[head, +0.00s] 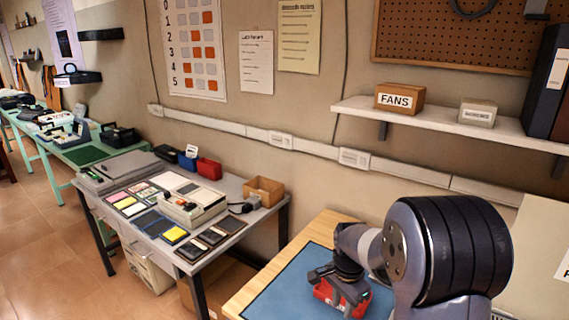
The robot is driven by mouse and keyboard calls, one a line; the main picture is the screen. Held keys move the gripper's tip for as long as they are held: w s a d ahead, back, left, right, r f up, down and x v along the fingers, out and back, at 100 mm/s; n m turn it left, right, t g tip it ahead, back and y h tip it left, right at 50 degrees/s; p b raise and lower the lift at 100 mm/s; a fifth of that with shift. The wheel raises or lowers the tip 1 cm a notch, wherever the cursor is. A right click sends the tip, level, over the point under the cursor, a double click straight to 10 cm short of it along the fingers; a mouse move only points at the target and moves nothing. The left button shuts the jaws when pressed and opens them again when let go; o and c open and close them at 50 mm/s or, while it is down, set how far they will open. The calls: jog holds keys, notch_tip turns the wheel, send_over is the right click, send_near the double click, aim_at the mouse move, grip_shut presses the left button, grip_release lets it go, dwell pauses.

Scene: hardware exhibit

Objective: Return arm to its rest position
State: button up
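My arm reaches in from the lower right of the head view and bends down over a table with a blue mat (281,291). My gripper (340,290) points down over a red object (326,291) at the mat. The gripper parts cover much of the red object. I cannot tell whether the fingers are closed on it, nor whether it rests on the mat or is held just above it.
A white shelf (450,124) with a FANS box (399,98), a smaller pale box (477,112) and binders (553,85) hangs on the wall behind my arm. A grey table (262,213) with devices stands left. A pegboard (450,40) hangs above. Tiled floor (50,230) lies open at far left.

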jog(key=shift+r+p, duration=0.55)
jog(key=shift+p, duration=1.3)
jog(key=shift+f, duration=0.1)
